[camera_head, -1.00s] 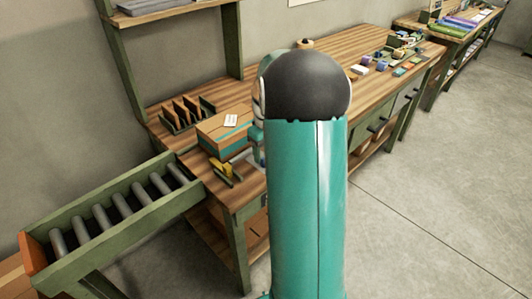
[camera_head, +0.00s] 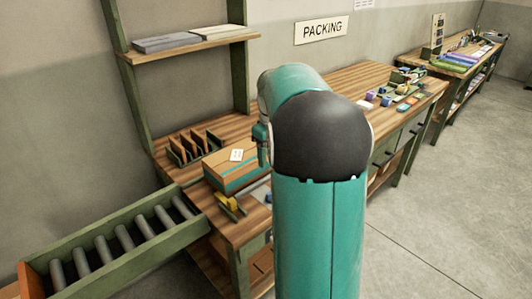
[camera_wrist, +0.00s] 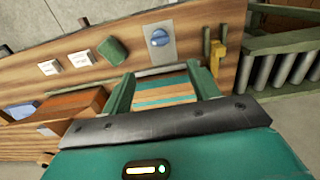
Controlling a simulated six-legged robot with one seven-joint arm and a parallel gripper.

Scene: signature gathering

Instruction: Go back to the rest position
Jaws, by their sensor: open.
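My gripper shows in the wrist view (camera_wrist: 160,92) with its two green fingers apart and nothing held between them. A box with a teal stripe shows past the gap between the fingers. In the head view my teal arm stands in front of the workbench (camera_head: 340,80), and my gripper (camera_head: 264,150) is partly hidden, close to the right of the striped cardboard box (camera_head: 232,177). A white label (camera_head: 237,155) lies on the box top. I cannot tell the exact gap between gripper and box.
A roller conveyor (camera_head: 110,245) joins the bench at the left. A slotted wooden rack (camera_head: 192,147) and a yellow tape tool (camera_head: 232,203) are near the box. Small coloured items (camera_head: 385,98) lie farther along the bench. A shelf (camera_head: 185,45) stands above. Open floor lies to the right.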

